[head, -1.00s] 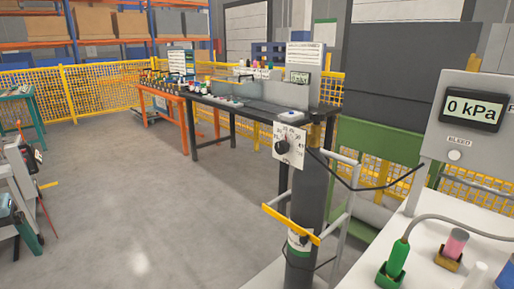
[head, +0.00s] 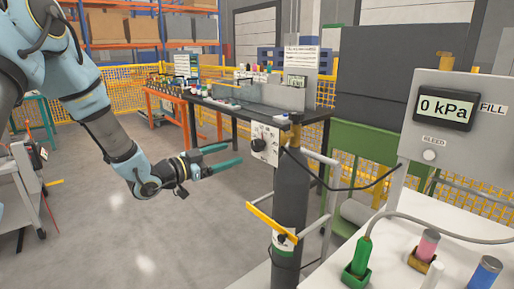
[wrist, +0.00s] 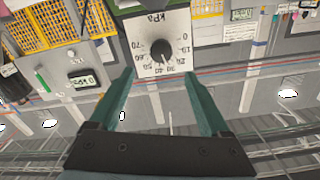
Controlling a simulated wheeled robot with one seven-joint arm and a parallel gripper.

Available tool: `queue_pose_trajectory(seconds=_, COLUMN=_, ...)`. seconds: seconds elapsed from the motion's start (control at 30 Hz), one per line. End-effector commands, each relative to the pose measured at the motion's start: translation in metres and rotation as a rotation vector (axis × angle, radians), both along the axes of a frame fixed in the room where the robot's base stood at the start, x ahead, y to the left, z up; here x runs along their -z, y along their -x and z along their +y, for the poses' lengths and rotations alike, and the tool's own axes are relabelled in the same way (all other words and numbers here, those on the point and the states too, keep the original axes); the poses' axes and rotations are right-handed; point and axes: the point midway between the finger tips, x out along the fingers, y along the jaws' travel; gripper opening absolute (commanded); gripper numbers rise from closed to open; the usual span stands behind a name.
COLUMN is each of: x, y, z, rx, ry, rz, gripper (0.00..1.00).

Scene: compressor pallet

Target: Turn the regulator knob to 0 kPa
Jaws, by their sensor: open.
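The regulator knob (head: 259,145) is black and round, on a white dial plate (head: 265,132) by the top of the dark gas cylinder (head: 291,190). In the wrist view the picture is upside down; the knob (wrist: 162,50) sits in the middle of the kPa dial, whose numbers run from 0 to 70. I cannot clearly tell where its pointer stands. My gripper (head: 234,156) is open and empty, a little left of the knob and pointing towards it. Its two teal fingers (wrist: 159,80) show in the wrist view, apart from the knob.
A grey panel (head: 408,100) at the right has a display (head: 445,108) reading 0 kPa and a bleed button (head: 429,155). A yellow bar (head: 270,222) crosses the cylinder. A dark workbench (head: 230,108) stands behind the dial. The floor below my arm is clear.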

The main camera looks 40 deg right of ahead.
Motion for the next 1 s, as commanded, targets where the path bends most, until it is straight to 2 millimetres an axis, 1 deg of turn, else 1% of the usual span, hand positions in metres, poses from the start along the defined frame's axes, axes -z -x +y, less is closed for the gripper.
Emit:
queue_pose_trajectory(seconds=0.17, x=-0.003, y=0.002, z=-0.028, rx=0.001, ry=-0.001, rz=0.001, gripper=0.81)
queue_pose_trajectory(seconds=0.3, x=-0.003, y=0.004, z=-0.055, rx=-0.001, ry=-0.002, rz=0.000, gripper=0.81)
queue_pose_trajectory(seconds=0.5, x=-0.002, y=0.004, z=-0.085, rx=-0.003, ry=-0.003, rz=0.000, gripper=0.81)
queue_pose_trajectory(seconds=0.6, x=-0.002, y=0.005, z=-0.094, rx=-0.003, ry=-0.003, rz=0.000, gripper=0.81)
queue_pose_trajectory(seconds=0.7, x=-0.001, y=0.005, z=-0.099, rx=-0.004, ry=-0.003, rz=0.000, gripper=0.81)
queue_pose_trajectory(seconds=1.0, x=0.000, y=0.005, z=-0.100, rx=-0.004, ry=-0.004, rz=0.000, gripper=0.80)
